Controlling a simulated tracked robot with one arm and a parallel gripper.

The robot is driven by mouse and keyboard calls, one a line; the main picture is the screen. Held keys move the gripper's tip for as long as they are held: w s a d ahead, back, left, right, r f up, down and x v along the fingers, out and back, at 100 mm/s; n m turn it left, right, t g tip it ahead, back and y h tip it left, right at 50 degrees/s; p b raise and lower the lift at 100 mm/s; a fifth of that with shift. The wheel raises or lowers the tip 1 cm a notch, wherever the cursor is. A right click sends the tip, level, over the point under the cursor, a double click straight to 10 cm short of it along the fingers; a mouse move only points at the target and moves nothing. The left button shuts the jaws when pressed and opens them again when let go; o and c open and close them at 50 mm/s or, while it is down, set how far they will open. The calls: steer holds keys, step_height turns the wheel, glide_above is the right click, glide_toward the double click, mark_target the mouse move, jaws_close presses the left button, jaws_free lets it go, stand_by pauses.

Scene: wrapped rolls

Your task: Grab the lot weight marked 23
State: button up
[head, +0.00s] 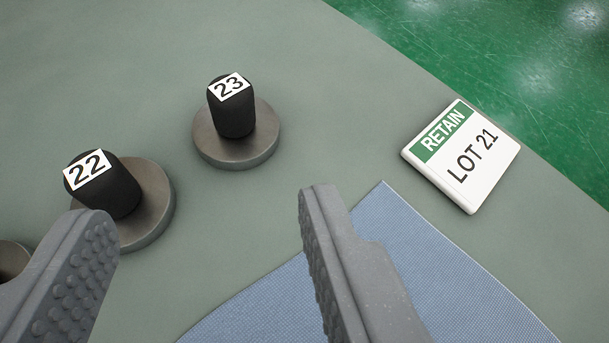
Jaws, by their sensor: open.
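The lot weight marked 23 (235,120) stands upright on the grey-green table. It has a round grey metal base and a black knob with a white "23" label on top. My gripper (208,212) is open and empty, with its two grey studded fingers spread apart at the bottom of the view. The weight 23 lies beyond the fingertips, apart from both fingers. The lot weight marked 22 (118,193) stands to its lower left, partly hidden behind my left finger.
Part of another round grey base (12,262) shows at the left edge. A blue textured mat (440,270) lies at the bottom, behind my right finger. A white and green "RETAIN LOT 21" plate (462,157) lies at right. The table edge and green floor (500,60) are at upper right.

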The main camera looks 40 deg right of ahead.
mark_target(230, 111)
steer(key=b+x, duration=0.1)
steer(key=x, duration=0.7)
steer(key=shift+b+x, duration=0.65)
steer(key=shift+x, duration=2.2)
steer(key=shift+d+r, duration=0.1)
steer(key=shift+d, duration=0.05)
jaws_close()
